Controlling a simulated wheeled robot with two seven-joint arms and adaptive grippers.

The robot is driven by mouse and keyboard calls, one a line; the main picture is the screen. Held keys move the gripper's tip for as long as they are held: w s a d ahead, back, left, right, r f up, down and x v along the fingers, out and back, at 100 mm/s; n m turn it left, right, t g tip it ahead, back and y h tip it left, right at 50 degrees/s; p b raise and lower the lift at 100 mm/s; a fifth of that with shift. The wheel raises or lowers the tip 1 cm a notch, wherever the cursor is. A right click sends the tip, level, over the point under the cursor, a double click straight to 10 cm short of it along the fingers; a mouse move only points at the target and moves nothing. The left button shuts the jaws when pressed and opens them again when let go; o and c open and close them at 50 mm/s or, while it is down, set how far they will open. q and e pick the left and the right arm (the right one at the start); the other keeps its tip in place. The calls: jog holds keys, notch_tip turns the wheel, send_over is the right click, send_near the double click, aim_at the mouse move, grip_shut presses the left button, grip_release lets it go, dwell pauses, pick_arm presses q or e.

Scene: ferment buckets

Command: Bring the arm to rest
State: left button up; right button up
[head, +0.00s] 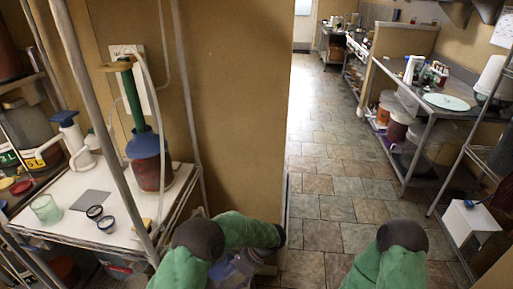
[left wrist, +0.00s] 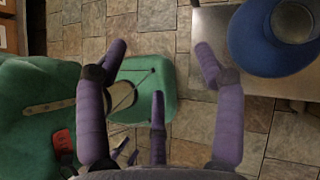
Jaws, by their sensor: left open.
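My left arm (head: 205,240) comes in low in the head view, with its elbow in front of the wall corner. In the left wrist view, my left gripper (left wrist: 161,52) has its purple fingers spread wide with nothing between them. It hangs over the tiled floor, beside a grey surface on the right. My right arm (head: 400,240) shows at the bottom of the head view, only around its dark elbow joint. Its gripper cannot be made out.
A shelf (head: 85,226) at the left holds a blue and dark red vessel (head: 150,160), a green cup (head: 46,209) and two dark rings. A round blue thing (left wrist: 282,38) is right of my left gripper. The tiled aisle (head: 335,185) is clear. A steel table (head: 437,108) stands at the right.

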pick_arm(q)
jog(key=s+f+n+t+h, duration=0.3)
jog(key=s+f+n+h, duration=0.9)
jog(key=s+f+n, duration=0.3)
jog(key=s+n, duration=0.2)
jog(key=s, duration=0.1)
jog(key=shift+s+a+n, duration=0.3)
jog(key=shift+s+a, duration=0.05)
jog(key=shift+s, duration=0.05)
